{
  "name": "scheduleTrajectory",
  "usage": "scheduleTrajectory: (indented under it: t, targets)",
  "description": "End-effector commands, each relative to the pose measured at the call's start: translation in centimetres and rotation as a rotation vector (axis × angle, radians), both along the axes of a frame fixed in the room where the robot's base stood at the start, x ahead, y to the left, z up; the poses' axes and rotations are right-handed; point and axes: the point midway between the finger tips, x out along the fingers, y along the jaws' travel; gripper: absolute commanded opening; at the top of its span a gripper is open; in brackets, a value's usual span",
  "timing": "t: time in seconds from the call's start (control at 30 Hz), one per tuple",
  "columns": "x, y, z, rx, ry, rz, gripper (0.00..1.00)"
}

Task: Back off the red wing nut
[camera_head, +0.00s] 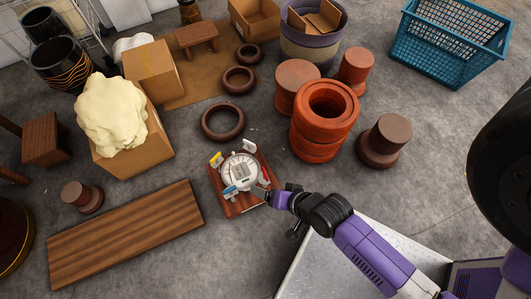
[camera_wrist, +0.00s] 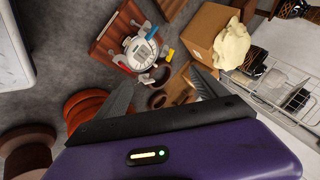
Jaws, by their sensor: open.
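A round white drum head with a grey centre (camera_head: 240,171) lies on a reddish wooden board (camera_head: 222,204); it also shows in the wrist view (camera_wrist: 139,53). Coloured wing nuts stand around its rim. The red wing nut (camera_wrist: 122,63) is on the rim's lower left in the wrist view; in the head view a small red part (camera_head: 265,174) shows at the right rim. Blue (camera_wrist: 152,33) and yellow (camera_wrist: 170,54) ones sit elsewhere on the rim. My gripper (camera_wrist: 160,75) is open and empty, its fingers spread apart; in the head view it (camera_head: 266,192) is beside the board's lower right.
Stacked orange rings (camera_head: 316,148) and brown drum bodies (camera_head: 384,140) stand right of the board. A dark ring (camera_head: 223,122) lies behind it. A long plank (camera_head: 125,235) and a box with cream cloth (camera_head: 138,150) are left. Bare floor separates them.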

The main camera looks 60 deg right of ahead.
Motion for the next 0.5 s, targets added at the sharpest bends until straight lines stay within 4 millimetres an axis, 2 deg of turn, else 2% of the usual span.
scheduleTrajectory:
  t: [0.03, 0.1, 0.2, 0.33, 0.4, 0.5]
  targets:
    - [1.6, -1.2, -4.2, 0.074, 0.029, -0.078, 0.82]
    - [3.0, -2.5, -8.1, 0.193, 0.084, -0.184, 0.82]
    - [5.0, -4.7, -12.7, 0.354, 0.161, -0.336, 0.82]
    - [7.0, -8.3, -17.2, 0.552, 0.262, -0.528, 0.82]
    - [7.7, -10.4, -18.7, 0.645, 0.316, -0.626, 0.82]
    - [8.1, -13.2, -19.9, 0.755, 0.383, -0.745, 0.82]
